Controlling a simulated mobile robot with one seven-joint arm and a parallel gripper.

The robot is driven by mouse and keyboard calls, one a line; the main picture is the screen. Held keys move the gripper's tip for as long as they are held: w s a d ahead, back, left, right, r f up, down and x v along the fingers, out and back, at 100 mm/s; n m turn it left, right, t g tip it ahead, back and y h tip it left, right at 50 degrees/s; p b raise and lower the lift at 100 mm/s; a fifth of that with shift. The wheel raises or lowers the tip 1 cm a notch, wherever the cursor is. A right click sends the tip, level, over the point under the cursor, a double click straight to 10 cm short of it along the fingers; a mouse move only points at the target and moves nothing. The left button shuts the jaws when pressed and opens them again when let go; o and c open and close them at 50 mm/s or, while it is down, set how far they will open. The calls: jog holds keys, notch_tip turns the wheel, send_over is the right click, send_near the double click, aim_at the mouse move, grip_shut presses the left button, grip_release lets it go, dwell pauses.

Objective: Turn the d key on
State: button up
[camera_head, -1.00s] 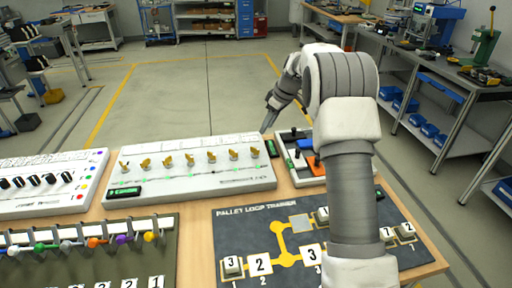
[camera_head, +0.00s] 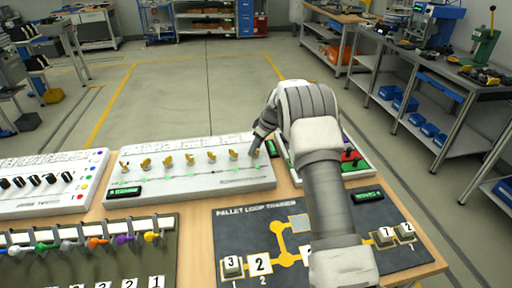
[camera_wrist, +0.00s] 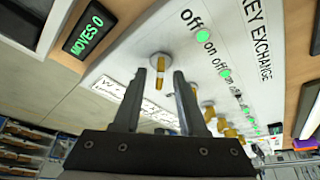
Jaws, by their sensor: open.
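The white key exchange panel (camera_head: 205,184) lies on the wooden table with a row of several brass keys. Letters marking each key are too small to read, so I cannot tell which is the d key. My gripper (camera_head: 256,150) is at the right end of the row. In the wrist view my gripper (camera_wrist: 168,70) is open, with the end key (camera_wrist: 160,87) showing between its fingers; contact is not clear. The other keys (camera_wrist: 207,109) run off behind the right finger. "Off" and "on" are printed along the panel (camera_wrist: 195,58), with green dots beside them.
A green "MOVES 0" display (camera_wrist: 85,32) is beside the panel. The dark pallet loop board (camera_head: 240,225) lies in front, a panel of black knobs (camera_head: 50,200) at left, and a tray with coloured pieces (camera_head: 350,157) at right.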

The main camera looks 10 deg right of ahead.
grip_shut()
jog(key=shift+m, duration=0.3)
jog(key=m+t+h+b, duration=0.1)
jog(key=m+b, duration=0.1)
jog(key=m, duration=0.1)
jog(key=shift+s+a+m, duration=0.1)
jog(key=shift+m, duration=0.2)
jog(key=m+h, duration=0.2)
jog(key=m, duration=0.2)
jog(key=shift+a, duration=0.15)
jog(key=m+h, duration=0.1)
jog(key=m, duration=0.2)
jog(key=m+h+p, duration=0.1)
jog(key=m, duration=0.1)
jog(key=shift+a+m, duration=0.15)
jog(key=shift+m, duration=0.25)
jog(key=shift+m+g+h, duration=0.5)
jog(key=shift+m+h, duration=0.1)
jog(key=shift+m, duration=1.3)
jog(key=shift+p, duration=0.3)
